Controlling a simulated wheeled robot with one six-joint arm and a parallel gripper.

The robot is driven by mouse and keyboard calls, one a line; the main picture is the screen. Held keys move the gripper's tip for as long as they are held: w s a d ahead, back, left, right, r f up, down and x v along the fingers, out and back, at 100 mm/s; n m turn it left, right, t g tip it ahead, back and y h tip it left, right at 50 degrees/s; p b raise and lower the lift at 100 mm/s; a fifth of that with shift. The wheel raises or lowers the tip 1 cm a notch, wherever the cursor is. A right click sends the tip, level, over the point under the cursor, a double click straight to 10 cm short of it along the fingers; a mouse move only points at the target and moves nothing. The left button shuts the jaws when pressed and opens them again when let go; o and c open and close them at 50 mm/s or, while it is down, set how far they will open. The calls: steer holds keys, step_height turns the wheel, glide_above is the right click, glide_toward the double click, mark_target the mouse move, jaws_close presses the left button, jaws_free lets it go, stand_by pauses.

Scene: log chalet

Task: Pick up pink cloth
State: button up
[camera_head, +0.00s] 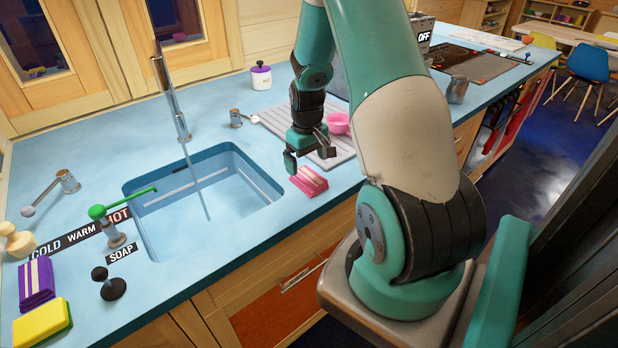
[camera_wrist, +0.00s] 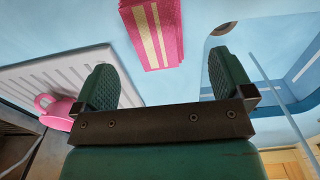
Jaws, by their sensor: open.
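The pink cloth (camera_head: 309,180) is folded, with pale stripes, and lies on the blue counter between the sink and the drying mat. In the wrist view the pink cloth (camera_wrist: 152,35) shows at the top, beyond the fingertips and between their lines. My gripper (camera_head: 308,160) is open and empty. It hangs above the counter, just behind the cloth in the head view. Its two fingers (camera_wrist: 165,82) show wide apart in the wrist view, and the cloth is not between them.
The sink (camera_head: 205,195) with running water is left of the cloth. A grey ridged mat (camera_head: 345,152) holds a pink cup (camera_head: 338,123). A purple cloth (camera_head: 36,280) and a yellow sponge (camera_head: 42,322) lie at the front left. A metal mug (camera_head: 457,90) stands at the right.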

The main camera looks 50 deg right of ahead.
mark_target(309, 177)
steer(key=shift+d+f+p, duration=0.2)
steer(key=shift+f+p, duration=0.9)
steer(key=shift+f, duration=1.7)
steer(key=c, duration=1)
